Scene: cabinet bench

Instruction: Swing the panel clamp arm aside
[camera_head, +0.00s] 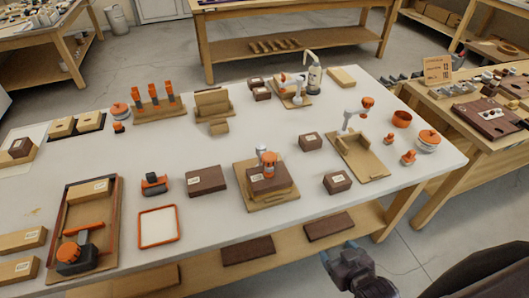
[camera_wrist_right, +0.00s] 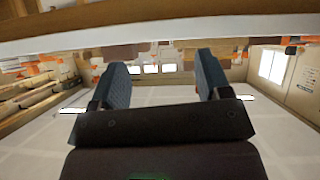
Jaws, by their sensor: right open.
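A wooden clamp fixture (camera_head: 278,199) stands near the front middle of the table, with a dark brown block (camera_head: 267,182) on it. A clamp arm with an orange knob (camera_head: 269,158) sits over this block. A second wooden fixture (camera_head: 366,160) to the right has a grey clamp arm (camera_head: 349,118) raised at its back, with an orange knob (camera_head: 367,103); its bed looks empty. I cannot tell which is the panel clamp. My right gripper (camera_head: 338,254) is open and empty in front of the table's edge, apart from both; its fingers show in the wrist view (camera_wrist_right: 163,65). My left gripper is out of view.
Loose brown blocks (camera_head: 310,142) (camera_head: 337,182) stand near the fixtures. The table's front edge and a lower shelf (camera_head: 285,238) lie near my right gripper.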

